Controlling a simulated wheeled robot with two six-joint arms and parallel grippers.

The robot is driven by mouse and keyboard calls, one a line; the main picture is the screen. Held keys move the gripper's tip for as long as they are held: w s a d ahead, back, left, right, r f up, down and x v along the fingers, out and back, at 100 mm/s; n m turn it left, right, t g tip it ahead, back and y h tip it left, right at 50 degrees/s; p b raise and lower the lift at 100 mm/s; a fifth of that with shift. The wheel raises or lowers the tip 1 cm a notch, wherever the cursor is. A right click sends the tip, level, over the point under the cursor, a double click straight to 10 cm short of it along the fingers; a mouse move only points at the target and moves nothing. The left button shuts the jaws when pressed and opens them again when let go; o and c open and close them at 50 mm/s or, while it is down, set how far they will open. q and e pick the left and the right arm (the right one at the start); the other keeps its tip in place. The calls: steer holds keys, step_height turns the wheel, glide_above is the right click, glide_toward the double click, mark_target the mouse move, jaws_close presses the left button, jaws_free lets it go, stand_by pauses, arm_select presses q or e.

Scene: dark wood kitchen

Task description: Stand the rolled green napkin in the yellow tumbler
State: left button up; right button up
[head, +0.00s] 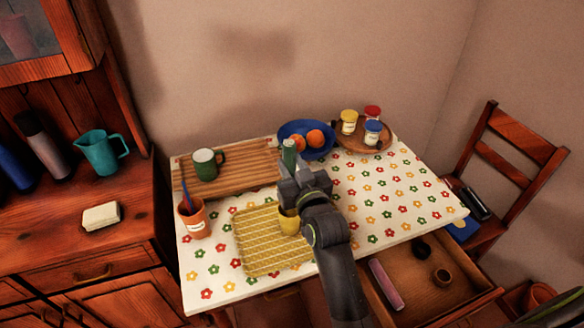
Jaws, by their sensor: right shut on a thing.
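My right gripper (291,172) is over the table, shut on the rolled green napkin (289,152). The top of the napkin sticks up above the jaws, roughly upright; its lower part is hidden by the gripper. The yellow tumbler (288,223) stands on the yellow patterned tray (255,247), at its right side. My right wrist and arm cover part of the tumbler and its rim. In the picture the napkin is above the tumbler; I cannot tell how far apart they are. My left gripper is not in view.
A green mug (204,165) stands on a wooden board (245,174). A blue fruit bowl (318,153) and a round tray of jars (361,146) are at the back. An orange pot (194,221) stands left. An open drawer (420,262) sticks out in front. The table's right side is clear.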

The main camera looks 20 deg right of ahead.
arm_select(q)
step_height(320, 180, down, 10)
steer(key=b, duration=0.9)
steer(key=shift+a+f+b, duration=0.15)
steer(key=shift+b, duration=0.25)
arm_select(e)
step_height(320, 180, down, 12)
steer(key=shift+f, duration=0.25)
steer(key=o, duration=1)
steer(key=shift+s, duration=0.1)
